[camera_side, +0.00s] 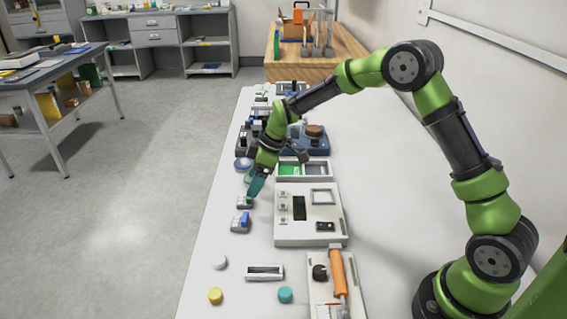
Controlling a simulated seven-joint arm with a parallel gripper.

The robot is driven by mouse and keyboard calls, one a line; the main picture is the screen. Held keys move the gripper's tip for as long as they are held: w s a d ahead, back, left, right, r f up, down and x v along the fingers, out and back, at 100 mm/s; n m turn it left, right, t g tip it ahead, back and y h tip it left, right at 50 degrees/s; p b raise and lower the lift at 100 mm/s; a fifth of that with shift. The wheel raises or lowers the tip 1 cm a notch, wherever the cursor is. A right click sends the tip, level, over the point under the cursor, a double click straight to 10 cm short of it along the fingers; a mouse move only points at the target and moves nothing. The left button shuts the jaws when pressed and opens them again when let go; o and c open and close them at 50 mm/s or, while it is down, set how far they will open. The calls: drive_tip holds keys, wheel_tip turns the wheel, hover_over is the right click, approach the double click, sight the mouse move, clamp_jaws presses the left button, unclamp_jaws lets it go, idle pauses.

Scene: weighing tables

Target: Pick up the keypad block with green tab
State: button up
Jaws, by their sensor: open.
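My gripper (254,184) points down over the left part of the white table, with teal fingertips. It is open, though the gap between the fingers is hard to see from this side. A small grey keypad block (243,203) sits on the table just below the fingertips. The fingertips partly cover it, so I cannot tell its tab colour or whether they touch it. A similar grey block with a blue tab (240,222) stands just nearer the camera.
Dark devices crowd the table behind my gripper. A yellow cap (215,296), a teal cap (285,294) and an orange-handled tool (338,273) lie in front.

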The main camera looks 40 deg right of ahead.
drive_tip(key=x, duration=0.5)
drive_tip(key=shift+s+f, duration=0.15)
drive_tip(key=shift+c, duration=0.2)
